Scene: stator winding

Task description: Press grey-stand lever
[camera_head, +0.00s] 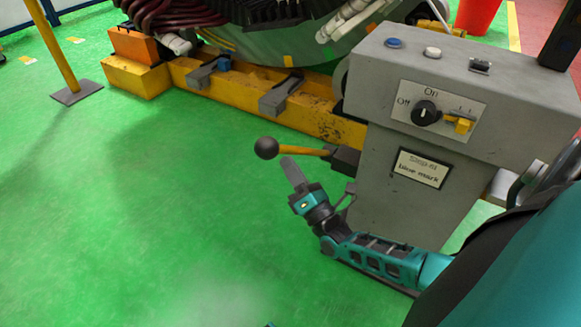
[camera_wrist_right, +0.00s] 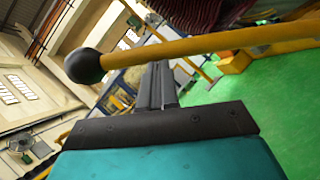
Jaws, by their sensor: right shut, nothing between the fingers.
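The grey stand (camera_head: 425,190) is at the right of the head view. Its lever (camera_head: 303,151) has a yellow rod and a black ball knob (camera_head: 266,148), and sticks out to the left from a dark mount on the stand's side. My right gripper (camera_head: 294,172) is shut and empty, its fingers just below the rod, close to the knob. In the right wrist view the lever's rod (camera_wrist_right: 210,45) crosses above the shut fingers (camera_wrist_right: 158,80), with the knob (camera_wrist_right: 85,67) to their left. I cannot tell if the fingers touch the rod. My left gripper is not in view.
The stand's top carries a blue button (camera_head: 394,43), a white button (camera_head: 432,52) and a black switch. Its front has an On/Off knob (camera_head: 425,113) and a small sign (camera_head: 421,168). A yellow beam (camera_head: 250,96) lies behind. Green floor (camera_head: 130,230) is clear at left.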

